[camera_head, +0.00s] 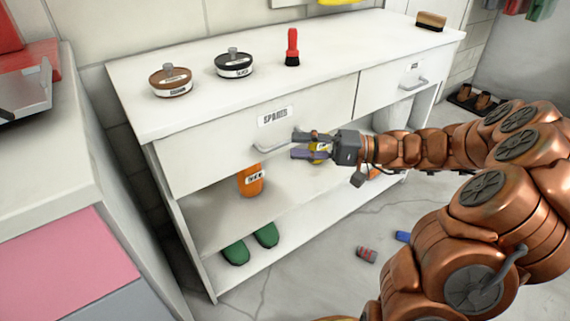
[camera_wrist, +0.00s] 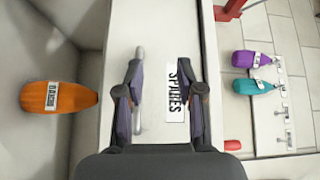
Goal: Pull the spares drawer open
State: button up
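The spares drawer (camera_head: 215,158) is the wide white left-hand drawer front, marked with a SPARES label (camera_head: 274,116). It looks shut, flush with the cabinet. Its pale bar handle (camera_head: 272,147) sits below the label. My gripper (camera_head: 296,145) is open at the right end of the handle, fingers pointing at the drawer front. In the wrist view my gripper (camera_wrist: 160,68) has its fingers apart, with the label between them nearer the right finger. The handle (camera_wrist: 139,56) lies along the left finger, partly hidden by it; I cannot tell whether they touch.
A second drawer (camera_head: 385,82) with its own handle is to the right. An orange bottle (camera_head: 250,180) and green shoes (camera_head: 236,252) stand on shelves below. Two round tins (camera_head: 234,64) and a red-handled item (camera_head: 292,48) are on top. Small cans (camera_head: 366,254) lie on the floor.

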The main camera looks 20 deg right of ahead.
aim_at(286, 142)
jog(key=w+d+f+m+t+b, duration=0.1)
jog(key=w+d+f+t+b, duration=0.15)
jog(key=d+f, duration=0.2)
jog(key=shift+r+b+x, duration=0.15)
jog(key=shift+b+x, duration=0.2)
jog(key=shift+x, duration=0.9)
jog(key=shift+r+b+x, duration=0.2)
jog(key=shift+b+x, duration=0.2)
jog(key=shift+x, duration=0.9)
jog(key=shift+r+b+x, duration=0.15)
jog(key=shift+b+x, duration=0.2)
jog(key=shift+x, duration=0.9)
jog(key=shift+s, duration=0.1)
grip_shut()
